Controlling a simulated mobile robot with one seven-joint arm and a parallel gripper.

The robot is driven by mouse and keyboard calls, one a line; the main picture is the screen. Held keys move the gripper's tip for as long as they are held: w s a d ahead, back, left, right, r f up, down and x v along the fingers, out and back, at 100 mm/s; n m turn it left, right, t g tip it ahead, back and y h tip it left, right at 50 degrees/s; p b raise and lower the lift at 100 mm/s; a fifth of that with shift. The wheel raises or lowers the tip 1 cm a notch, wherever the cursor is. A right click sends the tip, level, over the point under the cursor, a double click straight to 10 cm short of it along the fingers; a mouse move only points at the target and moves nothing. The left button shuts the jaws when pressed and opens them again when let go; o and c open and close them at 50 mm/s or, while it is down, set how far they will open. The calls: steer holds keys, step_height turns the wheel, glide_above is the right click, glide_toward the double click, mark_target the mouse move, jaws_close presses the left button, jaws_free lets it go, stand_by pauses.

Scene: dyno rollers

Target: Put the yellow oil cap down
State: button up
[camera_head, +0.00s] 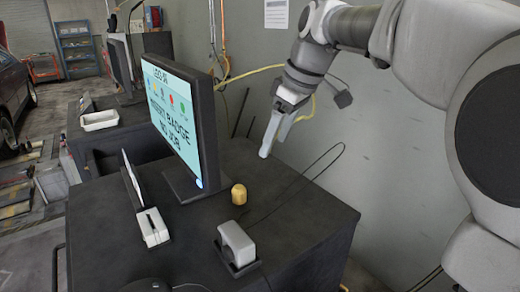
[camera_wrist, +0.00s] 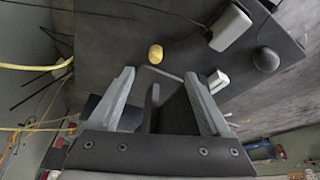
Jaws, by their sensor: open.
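The yellow oil cap (camera_head: 238,194) stands on the dark desk top (camera_head: 300,215), just right of the monitor's foot. It also shows in the wrist view (camera_wrist: 155,54), beyond the fingertips and apart from them. My gripper (camera_head: 270,150) is above the back of the desk, up and to the right of the cap in the head view. In the wrist view my gripper (camera_wrist: 160,75) has its two grey fingers spread, with nothing held between them.
A monitor (camera_head: 178,115) stands left of the cap. A grey device on a black base (camera_head: 238,243) sits in front of it, and a white-ended scanner (camera_head: 152,227) lies to the left. A thin black cable crosses the desk on the right. The wall is close behind.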

steer(key=w+a+f+n, duration=0.2)
steer(key=w, duration=0.2)
glide_above(241, 188)
steer(key=d, duration=0.2)
steer(key=shift+g+y, duration=0.4)
steer(key=f, duration=0.7)
steer(key=s+f+b, duration=0.1)
steer(key=f, duration=0.2)
steer(key=shift+f, duration=0.2)
steer(key=shift+w+p+x, duration=0.15)
steer(key=shift+p+x, duration=0.05)
steer(key=shift+x, duration=1.25)
steer(key=shift+w+p+x, duration=0.1)
steer(key=shift+p+x, duration=0.1)
steer(key=shift+x, duration=1.25)
steer(key=shift+r, duration=0.1)
jaws_close()
